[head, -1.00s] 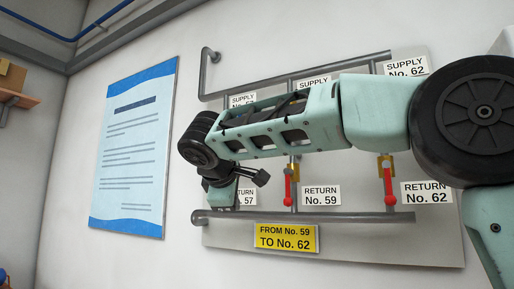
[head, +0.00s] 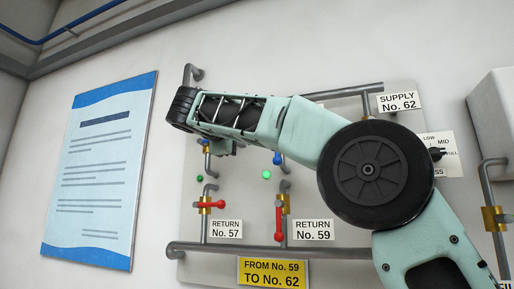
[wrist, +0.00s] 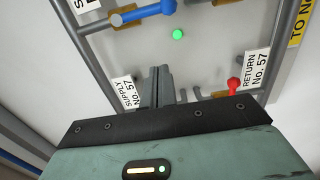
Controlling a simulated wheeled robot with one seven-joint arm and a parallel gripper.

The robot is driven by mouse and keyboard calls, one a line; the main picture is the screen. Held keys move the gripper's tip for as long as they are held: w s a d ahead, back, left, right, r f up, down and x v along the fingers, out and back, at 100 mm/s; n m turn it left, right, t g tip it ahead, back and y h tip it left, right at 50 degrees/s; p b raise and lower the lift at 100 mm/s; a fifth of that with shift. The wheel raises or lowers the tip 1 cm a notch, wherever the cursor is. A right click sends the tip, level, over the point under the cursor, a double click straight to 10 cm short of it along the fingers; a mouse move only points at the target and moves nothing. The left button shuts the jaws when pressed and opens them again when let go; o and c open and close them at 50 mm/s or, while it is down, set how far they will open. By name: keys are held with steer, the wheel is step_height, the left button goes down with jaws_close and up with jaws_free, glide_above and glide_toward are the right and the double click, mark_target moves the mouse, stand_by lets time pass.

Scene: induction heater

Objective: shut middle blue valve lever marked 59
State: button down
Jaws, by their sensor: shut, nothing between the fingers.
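The blue lever (wrist: 145,12) of the middle line shows at the top of the wrist view. It lies roughly along its pipe, beside a brass valve body and a cut-off supply label. In the head view its lower end (head: 277,158) shows under my arm, which hides its valve and number label. My gripper (wrist: 157,85) is shut and empty, in front of the panel between the SUPPLY No. 57 label (wrist: 128,92) and the RETURN No. 57 label (wrist: 256,68). It is apart from the blue lever. In the head view its fingers are not clearly visible.
A red lever (head: 278,225) hangs along the RETURN No. 59 pipe. The red No. 57 lever (head: 212,204) points across its pipe. Another blue lever (head: 205,142) is partly covered by my wrist. A green light (head: 266,175) glows below the middle blue lever. Pipes frame the panel.

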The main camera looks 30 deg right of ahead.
steer(key=w+d+p, duration=0.3)
steer(key=d+p, duration=0.1)
steer(key=d, duration=0.7)
stand_by(0.3)
